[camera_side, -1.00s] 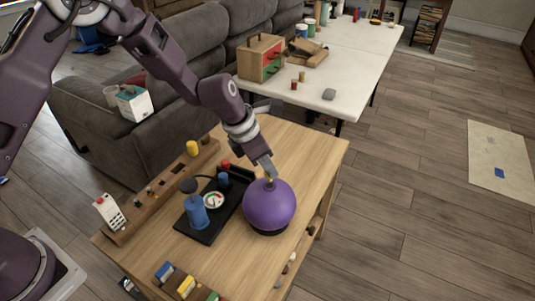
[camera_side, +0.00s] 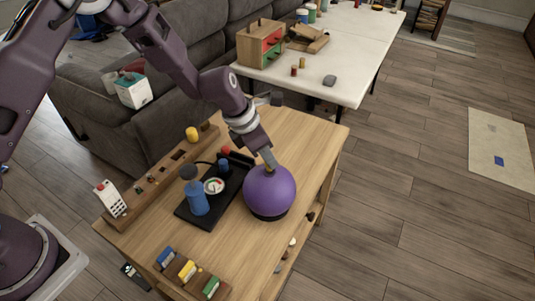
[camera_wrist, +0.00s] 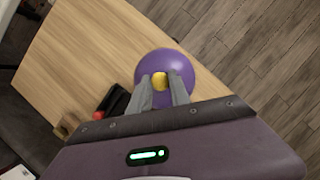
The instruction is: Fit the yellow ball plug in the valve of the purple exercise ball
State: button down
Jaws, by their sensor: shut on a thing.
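The purple exercise ball (camera_side: 270,192) sits in a dark ring base near the right edge of the wooden table; it also shows in the wrist view (camera_wrist: 166,60). My gripper (camera_side: 269,164) points down at the top of the ball. In the wrist view its two grey fingers (camera_wrist: 160,84) are shut on the yellow ball plug (camera_wrist: 159,80), which lies over the ball's top. In the side view the fingertips are at the ball's top and hide the plug. The valve is hidden, so I cannot tell whether the plug is in it.
A black tray (camera_side: 190,214) with a blue pump (camera_side: 197,199) and a gauge (camera_side: 214,186) stands left of the ball. A wooden rack (camera_side: 160,177) lies along the back left edge. Small coloured blocks (camera_side: 187,270) sit at the front. Bare table lies between them.

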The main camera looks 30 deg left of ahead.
jog(key=shift+f, duration=1.45)
dwell(0.6)
jog(key=c, duration=1.1)
grip_release()
jog(key=s+a+r+m, duration=0.2)
jog(key=s+r+m, duration=0.3)
jog(key=r, duration=0.3)
jog(key=s+a+r+m+t, duration=0.1)
jog(key=s+a+r+m, duration=0.1)
jog(key=s+r+m, duration=0.5)
jog(key=s+a+r+m, duration=0.2)
jog(key=s+r+m, duration=0.1)
jog(key=r, duration=0.7)
jog(key=s+a+m+y, duration=0.1)
jog(key=s+a+m, duration=0.2)
jog(key=s, duration=0.3)
jog(key=s+a+r+m+y, duration=0.1)
jog(key=s+a+m, duration=0.1)
jog(key=s+m, duration=0.3)
jog(key=s+a+r+m+t, duration=0.1)
jog(key=s+a+m, duration=0.2)
jog(key=s+m, duration=0.2)
jog(key=shift+s+a+r+m+y, duration=0.1)
jog(key=shift+s+a+m+y, duration=0.1)
jog(key=shift+s, duration=0.2)
jog(key=shift+s+a+r+m+y, duration=0.1)
jog(key=shift+s+y, duration=0.1)
jog(key=shift+s, duration=0.2)
